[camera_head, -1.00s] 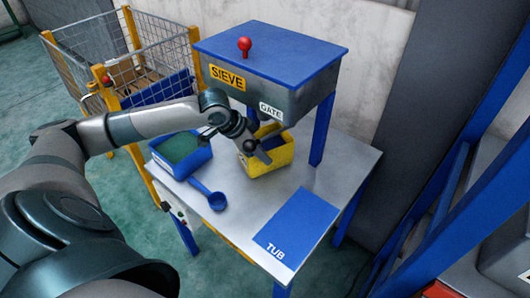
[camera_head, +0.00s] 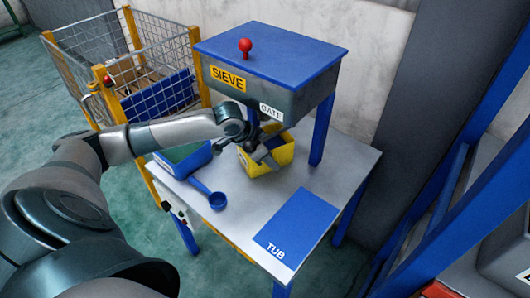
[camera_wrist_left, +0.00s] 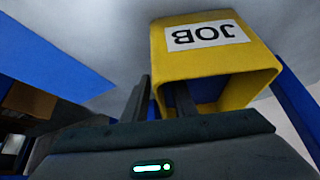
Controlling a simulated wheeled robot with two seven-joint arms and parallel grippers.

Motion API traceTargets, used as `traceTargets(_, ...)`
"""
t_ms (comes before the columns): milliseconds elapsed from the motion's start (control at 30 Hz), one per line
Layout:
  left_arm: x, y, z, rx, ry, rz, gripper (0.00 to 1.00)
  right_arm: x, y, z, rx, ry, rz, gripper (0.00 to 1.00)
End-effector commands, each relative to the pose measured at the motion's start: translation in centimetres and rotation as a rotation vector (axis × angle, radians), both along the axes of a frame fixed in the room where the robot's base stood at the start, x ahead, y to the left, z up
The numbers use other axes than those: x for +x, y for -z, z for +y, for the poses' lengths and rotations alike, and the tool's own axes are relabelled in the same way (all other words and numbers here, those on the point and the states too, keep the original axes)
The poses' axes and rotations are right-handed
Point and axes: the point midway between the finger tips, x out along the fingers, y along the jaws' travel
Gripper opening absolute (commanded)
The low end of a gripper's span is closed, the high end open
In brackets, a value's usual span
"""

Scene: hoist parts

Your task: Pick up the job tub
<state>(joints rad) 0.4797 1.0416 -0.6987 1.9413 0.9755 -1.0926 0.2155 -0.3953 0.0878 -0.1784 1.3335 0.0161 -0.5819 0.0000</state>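The yellow job tub (camera_head: 268,164) stands on the grey table under the sieve's gate. My left gripper (camera_head: 262,155) reaches down at the tub's near left side. In the left wrist view, the job tub (camera_wrist_left: 210,68) shows its upside-down JOB label and open mouth. There, the left gripper's fingers (camera_wrist_left: 163,100) are apart, one outside the tub's side wall and one seemingly inside its mouth. I cannot tell whether either finger touches the wall. My right gripper is in neither view.
The sieve (camera_head: 268,70) with a red knob stands over the tub on blue legs, leaving little room above. A blue tray (camera_head: 190,165) and blue scoop (camera_head: 215,198) lie left of the tub. The blue TUB mat (camera_head: 297,228) is bare. A wire cage (camera_head: 85,50) stands behind left.

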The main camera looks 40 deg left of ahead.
Motion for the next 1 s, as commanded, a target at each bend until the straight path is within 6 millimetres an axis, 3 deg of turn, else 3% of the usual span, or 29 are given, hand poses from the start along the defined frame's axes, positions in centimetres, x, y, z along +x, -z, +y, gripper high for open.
traceTargets(267,-0.03,-0.01,0.00,0.000,-0.001,0.000,0.25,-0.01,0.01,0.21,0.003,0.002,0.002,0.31)
traceTargets(400,-0.03,-0.01,0.00,0.000,-0.001,0.000,0.00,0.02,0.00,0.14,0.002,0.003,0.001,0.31)
traceTargets(1000,-0.03,-0.01,0.00,0.000,-0.001,0.000,0.00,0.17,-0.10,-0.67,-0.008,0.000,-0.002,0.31)
